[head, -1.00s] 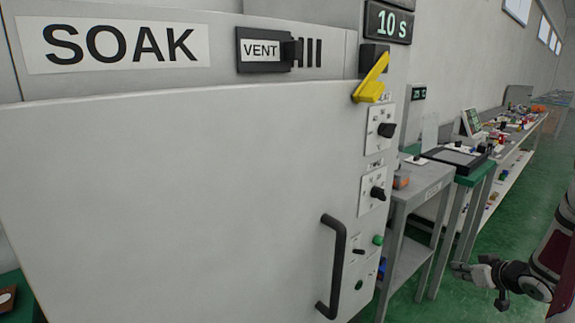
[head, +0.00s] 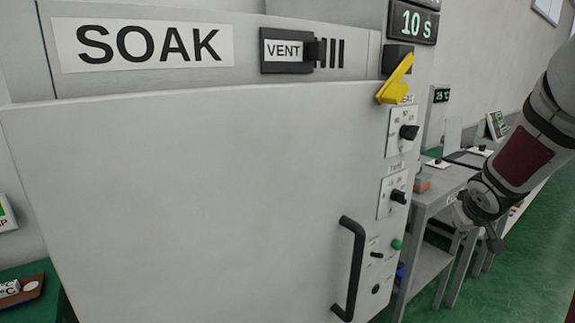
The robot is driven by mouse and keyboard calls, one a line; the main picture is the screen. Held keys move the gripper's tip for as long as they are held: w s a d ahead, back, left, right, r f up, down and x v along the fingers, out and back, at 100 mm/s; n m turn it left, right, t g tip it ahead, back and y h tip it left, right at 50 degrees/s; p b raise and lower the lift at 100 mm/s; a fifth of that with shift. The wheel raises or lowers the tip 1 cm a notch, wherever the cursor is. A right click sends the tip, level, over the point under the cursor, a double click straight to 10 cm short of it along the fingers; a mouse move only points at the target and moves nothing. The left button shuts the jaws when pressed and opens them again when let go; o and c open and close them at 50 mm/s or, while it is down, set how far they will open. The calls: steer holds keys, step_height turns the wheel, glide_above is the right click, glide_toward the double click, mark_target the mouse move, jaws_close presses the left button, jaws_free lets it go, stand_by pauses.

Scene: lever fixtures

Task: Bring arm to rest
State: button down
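My gripper (head: 482,228) is at the right side of the head view, at the lower end of my raised arm. It is small and partly turned away, so I cannot tell whether its fingers are open or shut. It is in front of the grey side table, to the right of the large grey cabinet marked SOAK (head: 200,190). Nothing can be made out in the gripper.
The cabinet door has a black vertical handle (head: 357,270). A yellow lever (head: 396,80) sits at its upper right, above several knobs. A VENT slider (head: 287,50) is on top. A grey table (head: 445,183) stands behind. Green floor (head: 530,260) is clear at right.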

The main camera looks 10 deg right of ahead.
steer(key=s+a+r+g+y, duration=0.1)
steer(key=s+a+r+g, duration=0.15)
steer(key=s+a, duration=0.85)
steer(key=s+a+r+g+y, duration=0.15)
steer(key=s+a+r, duration=0.35)
steer(key=a, duration=0.9)
steer(key=s+a+f+n+g+y, duration=0.1)
steer(key=s+a+f+n+y, duration=0.15)
steer(key=s+a, duration=0.85)
step_height(320, 180, up, 16)
steer(key=s+d+t+p, duration=0.1)
steer(key=t+p, duration=0.1)
steer(key=p, duration=1.2)
steer(key=shift+s+d+t+y, duration=0.25)
steer(key=shift+t+y, duration=0.05)
steer(key=shift+t, duration=0.1)
